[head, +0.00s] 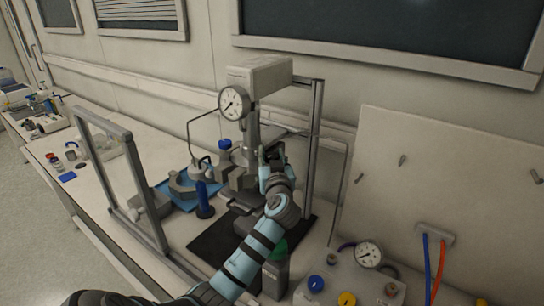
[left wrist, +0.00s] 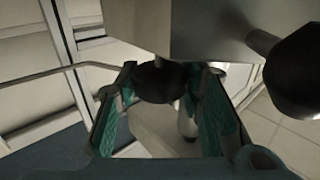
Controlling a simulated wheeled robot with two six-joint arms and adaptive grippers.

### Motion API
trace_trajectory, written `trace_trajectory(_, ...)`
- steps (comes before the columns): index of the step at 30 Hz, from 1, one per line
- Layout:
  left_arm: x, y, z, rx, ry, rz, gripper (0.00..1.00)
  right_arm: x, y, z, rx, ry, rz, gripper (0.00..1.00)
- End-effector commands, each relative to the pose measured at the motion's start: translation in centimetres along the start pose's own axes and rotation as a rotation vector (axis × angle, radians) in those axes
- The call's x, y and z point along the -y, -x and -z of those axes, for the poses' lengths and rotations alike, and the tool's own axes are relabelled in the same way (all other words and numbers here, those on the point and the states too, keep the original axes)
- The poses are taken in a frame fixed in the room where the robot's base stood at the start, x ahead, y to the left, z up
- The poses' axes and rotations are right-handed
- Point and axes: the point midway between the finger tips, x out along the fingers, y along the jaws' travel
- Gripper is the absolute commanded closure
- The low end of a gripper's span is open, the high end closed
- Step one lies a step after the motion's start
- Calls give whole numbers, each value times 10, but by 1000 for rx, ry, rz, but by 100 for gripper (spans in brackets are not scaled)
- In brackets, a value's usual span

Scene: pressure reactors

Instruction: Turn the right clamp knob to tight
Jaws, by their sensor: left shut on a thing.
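The pressure reactor (head: 262,74) stands on the bench with a round gauge (head: 234,104) on its front left. My left gripper (head: 272,160) is at the reactor's right side in the head view, where its fingers cover the knob. In the left wrist view, the teal-padded fingers (left wrist: 160,100) stand on either side of a dark round clamp knob (left wrist: 160,82) and are shut on it. The knob sits below a grey metal block (left wrist: 205,30). The knob's tightness cannot be read. My right gripper is not in view.
Another dark knob (left wrist: 295,72) sticks out at the right in the left wrist view. A framed clear shield (head: 135,185) stands to the left of the reactor. A blue tray (head: 188,197) holds grey parts. A panel with a gauge (head: 368,256) and colored knobs is at the right.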

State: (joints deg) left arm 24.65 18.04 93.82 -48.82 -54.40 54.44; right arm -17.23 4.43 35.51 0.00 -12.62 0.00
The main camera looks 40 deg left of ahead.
Motion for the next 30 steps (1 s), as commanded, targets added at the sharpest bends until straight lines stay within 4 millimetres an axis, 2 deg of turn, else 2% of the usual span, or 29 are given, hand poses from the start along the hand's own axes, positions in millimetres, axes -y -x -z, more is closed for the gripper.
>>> trace_trajectory(21,1,0,0,4,-3,-475,93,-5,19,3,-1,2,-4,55)
trace_trajectory(30,1,0,0,3,0,-602,93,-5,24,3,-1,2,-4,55)
